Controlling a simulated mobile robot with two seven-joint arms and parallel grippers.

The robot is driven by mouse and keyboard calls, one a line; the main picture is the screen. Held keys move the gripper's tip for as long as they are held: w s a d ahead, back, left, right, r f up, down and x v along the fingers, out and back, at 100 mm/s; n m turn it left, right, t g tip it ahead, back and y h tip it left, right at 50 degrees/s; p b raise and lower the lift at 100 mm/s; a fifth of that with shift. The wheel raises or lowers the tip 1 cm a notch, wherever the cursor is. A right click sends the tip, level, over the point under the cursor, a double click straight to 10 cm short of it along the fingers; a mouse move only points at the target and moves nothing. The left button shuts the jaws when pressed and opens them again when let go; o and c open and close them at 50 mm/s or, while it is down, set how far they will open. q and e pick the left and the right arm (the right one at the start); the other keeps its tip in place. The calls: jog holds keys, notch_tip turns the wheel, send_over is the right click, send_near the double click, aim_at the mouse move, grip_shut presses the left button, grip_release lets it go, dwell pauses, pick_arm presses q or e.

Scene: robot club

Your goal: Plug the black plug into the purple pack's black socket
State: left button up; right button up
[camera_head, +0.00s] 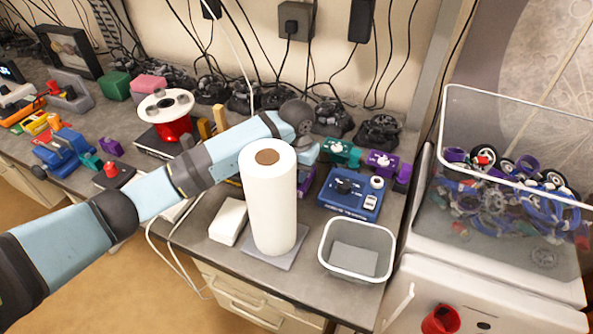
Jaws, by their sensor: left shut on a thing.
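My left arm reaches in from the left, and my left gripper (308,153) is behind the white paper roll. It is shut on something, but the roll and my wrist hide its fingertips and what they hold. A purple unit (382,163) with a pale knob stands at the back right of the bench, beside a darker purple block (403,176). Another purple piece (305,180) shows partly just below my gripper, right of the roll. I cannot make out a black plug or a black socket on any of these. My right gripper is not in view.
The paper roll (268,205) stands upright in front of my gripper. A blue box (352,193) and a grey bin (357,250) stand to its right, and a white block (229,221) to its left. A teal unit (341,152) and black cables are behind.

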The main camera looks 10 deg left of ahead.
pick_arm(q)
jog(key=shift+f, duration=0.2)
dwell(0.5)
jog(key=o, duration=0.9)
jog(key=shift+o, duration=0.2)
jog(key=shift+r, duration=0.1)
